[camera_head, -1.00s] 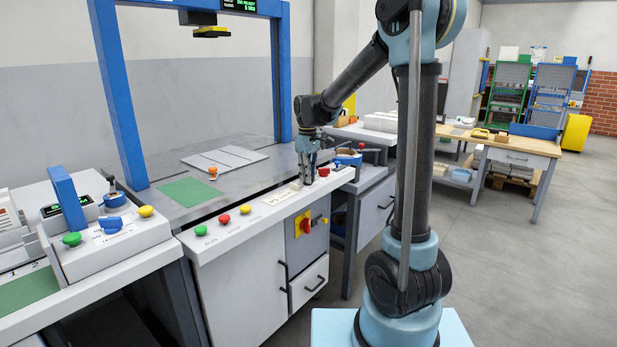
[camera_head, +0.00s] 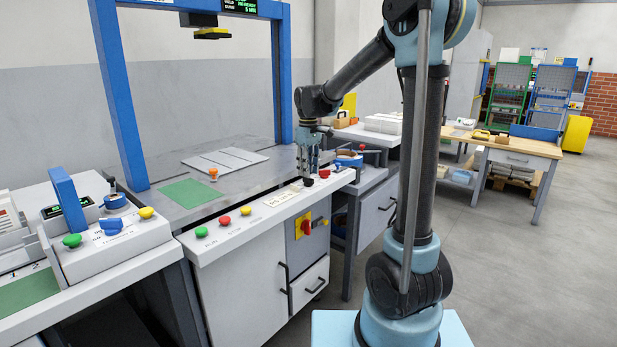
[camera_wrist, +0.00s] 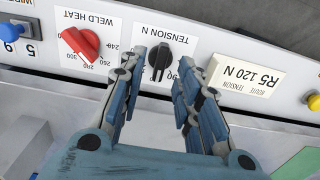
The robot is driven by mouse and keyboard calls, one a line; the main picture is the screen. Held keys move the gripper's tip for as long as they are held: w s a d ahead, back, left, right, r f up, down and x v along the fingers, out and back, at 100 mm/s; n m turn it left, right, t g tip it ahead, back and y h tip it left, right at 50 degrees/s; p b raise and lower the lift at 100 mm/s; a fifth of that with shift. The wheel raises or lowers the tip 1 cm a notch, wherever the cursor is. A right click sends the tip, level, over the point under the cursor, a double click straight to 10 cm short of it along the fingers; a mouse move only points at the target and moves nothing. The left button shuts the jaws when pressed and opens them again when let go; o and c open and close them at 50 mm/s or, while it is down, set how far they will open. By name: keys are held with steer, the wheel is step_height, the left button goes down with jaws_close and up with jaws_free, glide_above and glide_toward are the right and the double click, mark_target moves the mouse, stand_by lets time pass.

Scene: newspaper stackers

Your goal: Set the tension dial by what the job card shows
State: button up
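The black tension dial (camera_wrist: 158,57), labelled TENSION N, shows upside down in the wrist view; its exact setting is not readable. In the head view the dial (camera_head: 308,182) sits on the white front panel below my gripper (camera_head: 307,170). In the wrist view my gripper (camera_wrist: 164,66) is open, its two fingers apart on either side of the dial in the picture, holding nothing. A number beside the dial is partly hidden by a finger. The job card (camera_wrist: 247,77) reads ROUTE TENSION, R5 120 N; it also lies on the panel in the head view (camera_head: 281,198).
The red weld heat dial (camera_wrist: 80,45) is beside the tension dial. A blue knob (camera_wrist: 10,30) is farther left. Red (camera_head: 224,219), green (camera_head: 201,232) and yellow (camera_head: 246,210) buttons line the panel. A blue frame (camera_head: 118,95) stands over the metal table.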

step_height(320, 180, up, 9)
steer(key=shift+f, duration=0.15)
stand_by(0.4)
steer(key=s+d+f+m, duration=0.2)
steer(key=s+d+m, duration=0.1)
steer(key=s+d, duration=0.6)
steer(key=s+d+f+m, duration=0.2)
steer(key=s+d+f, duration=0.2)
steer(key=s+f, duration=0.2)
steer(key=s+d+f+m+t, duration=0.1)
steer(key=s+d+f, duration=0.3)
steer(key=s, duration=0.5)
steer(key=s+d+f+m+t, duration=0.1)
steer(key=s+d+f+m, duration=0.3)
steer(key=s+f, duration=0.3)
steer(key=shift+s+d+f, duration=0.4)
steer(key=shift+s+d, duration=0.05)
steer(key=shift+d, duration=0.1)
